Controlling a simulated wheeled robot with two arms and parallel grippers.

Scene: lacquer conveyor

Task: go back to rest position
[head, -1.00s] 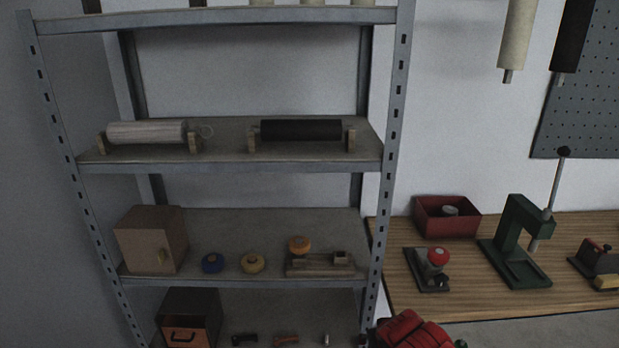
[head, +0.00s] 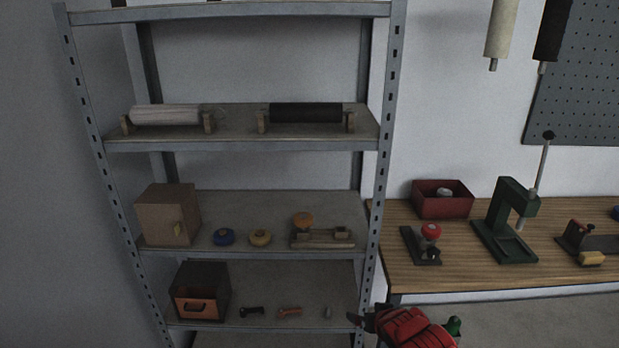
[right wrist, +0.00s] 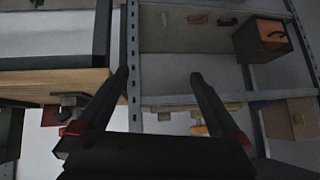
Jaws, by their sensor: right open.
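My right gripper (right wrist: 158,78) is open, with its two dark fingers apart and nothing between them. In the head view my red and black right arm (head: 410,328) comes in at the bottom, in front of the lower right of the metal shelf rack (head: 388,120). My left gripper is not in view.
The rack holds a pale roll (head: 166,114), a black roll (head: 305,112), a cardboard box (head: 165,218), blue (head: 224,237) and yellow (head: 260,238) round items and a drawer box (head: 200,290). The wooden bench (head: 420,272) to the right carries a red bin (head: 442,205) and a green press (head: 492,235).

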